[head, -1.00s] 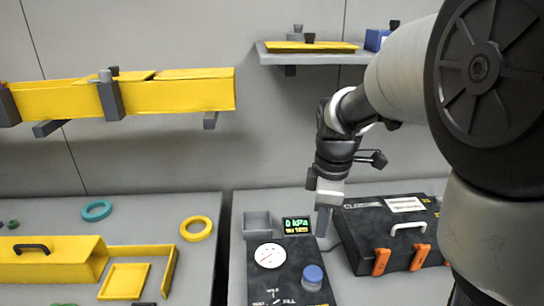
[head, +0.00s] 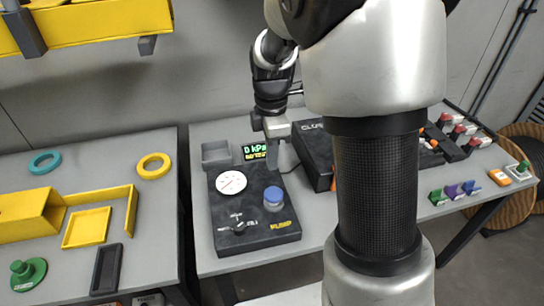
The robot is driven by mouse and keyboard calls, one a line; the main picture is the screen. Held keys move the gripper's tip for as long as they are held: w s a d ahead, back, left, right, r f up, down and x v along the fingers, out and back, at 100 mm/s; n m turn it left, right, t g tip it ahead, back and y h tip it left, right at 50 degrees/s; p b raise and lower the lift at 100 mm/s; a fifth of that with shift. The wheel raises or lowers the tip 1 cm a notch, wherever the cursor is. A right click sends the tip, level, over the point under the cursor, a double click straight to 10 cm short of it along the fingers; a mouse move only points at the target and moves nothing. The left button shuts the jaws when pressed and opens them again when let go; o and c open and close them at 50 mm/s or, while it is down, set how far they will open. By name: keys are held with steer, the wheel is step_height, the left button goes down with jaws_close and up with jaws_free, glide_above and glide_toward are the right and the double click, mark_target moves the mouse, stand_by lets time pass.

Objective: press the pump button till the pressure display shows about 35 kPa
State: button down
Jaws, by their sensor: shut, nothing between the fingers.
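The pump unit (head: 260,235) is a dark box on the grey bench in the head view. Its pressure display (head: 254,151) reads 0 kPa in green, with a smaller yellow line below that I cannot read surely. A round white dial (head: 231,182) sits on its top left. The blue-topped round button (head: 273,196) sits right of the dial. A small lever (head: 239,225) is near the front. My gripper (head: 272,165) is shut and empty, pointing down beside the display, behind the blue button and apart from it. Its fingertips show only partly.
A grey open bin (head: 215,153) stands left of the display. A dark case (head: 313,150) is right of the pump unit, partly behind my arm. A left bench holds yellow parts (head: 88,227) and rings (head: 154,166). Coloured connectors (head: 452,191) lie at right.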

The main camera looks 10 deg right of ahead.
mark_target(273, 194)
step_height(273, 194, down, 10)
steer(key=shift+f+b, duration=0.15)
steer(key=shift+b, duration=0.3)
step_height(273, 194, down, 3)
steer(key=b, duration=0.2)
steer(key=shift+d+b, duration=0.1)
steer(key=shift+b, duration=0.2)
steer(key=shift+s, duration=0.1)
steer(key=shift+r+p, duration=0.45)
steer(key=shift+r, duration=0.05)
step_height(273, 194, up, 14)
steer(key=p, duration=0.3)
steer(key=shift+f, duration=0.2)
steer(key=shift+w+f+b, duration=0.1)
steer(key=shift+w+b, duration=0.1)
steer(key=shift+b, duration=0.85)
